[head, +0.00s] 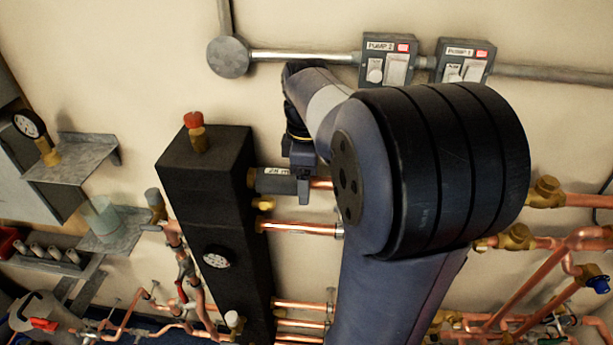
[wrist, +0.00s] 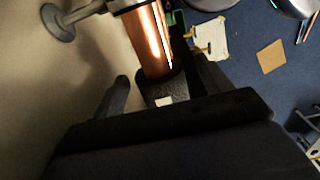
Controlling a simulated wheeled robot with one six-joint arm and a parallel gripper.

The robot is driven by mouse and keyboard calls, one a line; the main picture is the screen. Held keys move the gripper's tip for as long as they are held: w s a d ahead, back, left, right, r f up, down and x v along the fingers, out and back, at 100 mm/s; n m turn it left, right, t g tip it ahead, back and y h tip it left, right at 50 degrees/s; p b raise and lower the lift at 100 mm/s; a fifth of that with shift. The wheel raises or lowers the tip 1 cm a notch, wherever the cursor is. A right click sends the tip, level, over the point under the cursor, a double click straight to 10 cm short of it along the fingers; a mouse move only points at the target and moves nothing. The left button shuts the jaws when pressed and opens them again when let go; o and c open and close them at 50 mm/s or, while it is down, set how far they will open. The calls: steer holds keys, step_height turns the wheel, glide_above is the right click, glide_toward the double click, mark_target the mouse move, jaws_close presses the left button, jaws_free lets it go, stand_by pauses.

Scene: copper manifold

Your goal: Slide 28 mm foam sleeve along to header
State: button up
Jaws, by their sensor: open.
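The dark grey foam sleeve (head: 274,181) with a white "28 m…" label sits around the upper copper pipe (head: 321,184). Its left end is close to the brass fitting on the side of the tall black header (head: 205,200); I cannot tell if they touch. My gripper (head: 303,187) is at the sleeve's right end. In the wrist view my gripper (wrist: 161,88) is open, with one finger on each side of the sleeve (wrist: 158,84). The copper pipe (wrist: 150,42) runs out of the sleeve there. My arm hides the pipe's right part in the head view.
A second copper pipe (head: 300,228) runs below the sleeve, with a brass fitting (head: 264,204) between. Pump switch boxes (head: 388,62) and a conduit (head: 305,56) are on the wall above.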

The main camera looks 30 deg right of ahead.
step_height(320, 180, up, 11)
steer(key=shift+f, duration=0.1)
stand_by(0.4)
steer(key=shift+f, duration=0.1)
step_height(320, 180, down, 10)
steer(key=shift+f, duration=0.1)
steer(key=shift+s+d+f, duration=0.1)
steer(key=shift+d+f, duration=0.05)
steer(key=shift+f, duration=0.15)
steer(key=shift+s+d+r, duration=0.1)
steer(key=shift+s+d, duration=0.15)
steer(key=shift+d, duration=0.15)
steer(key=shift+a, duration=0.1)
